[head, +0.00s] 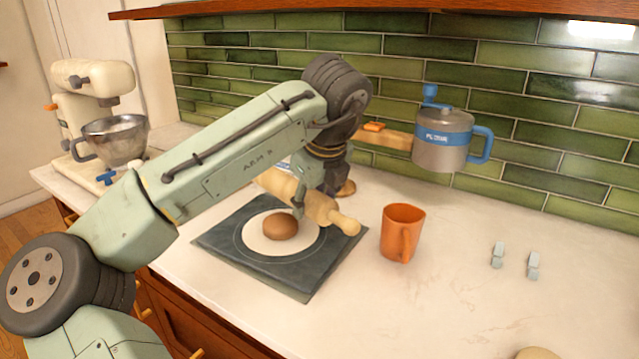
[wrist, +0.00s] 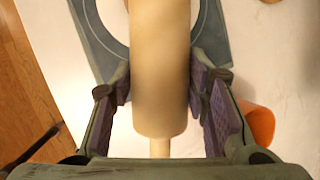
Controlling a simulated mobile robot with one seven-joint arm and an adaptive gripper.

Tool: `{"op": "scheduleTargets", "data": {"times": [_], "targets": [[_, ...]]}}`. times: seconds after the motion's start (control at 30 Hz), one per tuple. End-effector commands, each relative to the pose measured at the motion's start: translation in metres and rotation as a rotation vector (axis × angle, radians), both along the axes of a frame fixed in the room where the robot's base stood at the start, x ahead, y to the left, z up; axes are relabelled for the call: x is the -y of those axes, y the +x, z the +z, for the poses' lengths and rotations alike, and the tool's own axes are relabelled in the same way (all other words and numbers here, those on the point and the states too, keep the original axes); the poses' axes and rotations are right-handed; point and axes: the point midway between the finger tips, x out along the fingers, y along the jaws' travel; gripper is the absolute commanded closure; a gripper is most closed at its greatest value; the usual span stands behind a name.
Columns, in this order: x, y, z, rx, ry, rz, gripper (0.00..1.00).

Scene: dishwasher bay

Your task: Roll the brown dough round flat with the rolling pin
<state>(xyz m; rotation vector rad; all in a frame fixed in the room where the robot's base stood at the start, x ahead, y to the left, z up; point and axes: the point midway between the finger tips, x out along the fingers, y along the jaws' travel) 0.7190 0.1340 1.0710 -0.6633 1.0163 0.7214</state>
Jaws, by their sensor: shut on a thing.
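The brown dough round (head: 280,226) sits as a low dome on the white disc (head: 257,243) of a dark square mat (head: 225,240). A pale wooden rolling pin (head: 322,210) is held above the mat, behind and to the right of the dough in the head view. My gripper (head: 300,204) is shut on the pin. In the wrist view the pin (wrist: 160,70) lies lengthwise between the two purple-padded fingers of my gripper (wrist: 160,98). The dough is not visible in the wrist view. The pin's far-left handle is hidden by my arm in the head view.
An orange mug (head: 402,235) stands right of the mat. A metal pot with a blue band (head: 443,143) is near the tiled wall. A stand mixer (head: 95,95) is at the left. Two small grey pieces (head: 533,264) lie at the right. Counter between mug and pieces is clear.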

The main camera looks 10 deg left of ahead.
Motion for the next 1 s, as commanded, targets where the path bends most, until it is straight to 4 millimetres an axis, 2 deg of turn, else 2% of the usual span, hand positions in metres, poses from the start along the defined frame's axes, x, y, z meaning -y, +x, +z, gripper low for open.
{"op": "scheduleTargets", "data": {"times": [0.27, 0.7, 1.0], "targets": [[0.0, 0.0, -0.007, 0.002, 0.001, -0.002, 0.91], [0.0, 0.0, -0.047, 0.002, 0.003, -0.002, 0.91], [0.0, 0.0, -0.057, 0.003, 0.001, -0.003, 0.91]]}}
